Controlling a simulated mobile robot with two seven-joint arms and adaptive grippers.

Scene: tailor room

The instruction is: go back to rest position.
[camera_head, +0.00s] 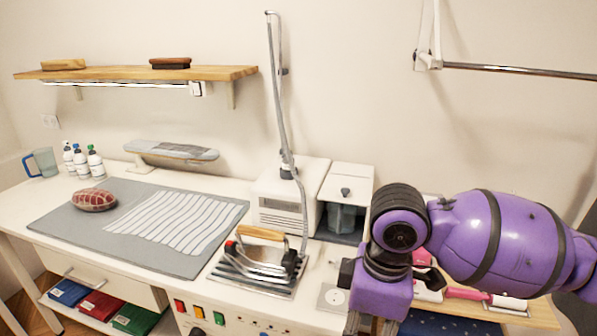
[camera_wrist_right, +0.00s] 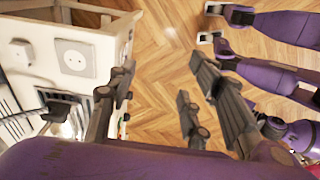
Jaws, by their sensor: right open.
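My right arm (camera_head: 500,240) comes in from the right in the head view, bent at the wrist beside the table's right end. My right gripper (camera_head: 371,322) points downward in front of the table edge, its fingertips cut off by the lower frame border. In the right wrist view the right gripper (camera_wrist_right: 165,80) is open, its dark fingers spread wide with nothing between them. Wood floor (camera_wrist_right: 160,45) shows below the gap. My left gripper is not in the head view, and I cannot make it out in the wrist view.
The white table (camera_head: 325,262) holds an iron (camera_head: 262,262), a steam station (camera_head: 290,205) and a grey mat (camera_head: 55,222) with striped cloth (camera_head: 175,222). A wall shelf (camera_head: 120,73) is at upper left.

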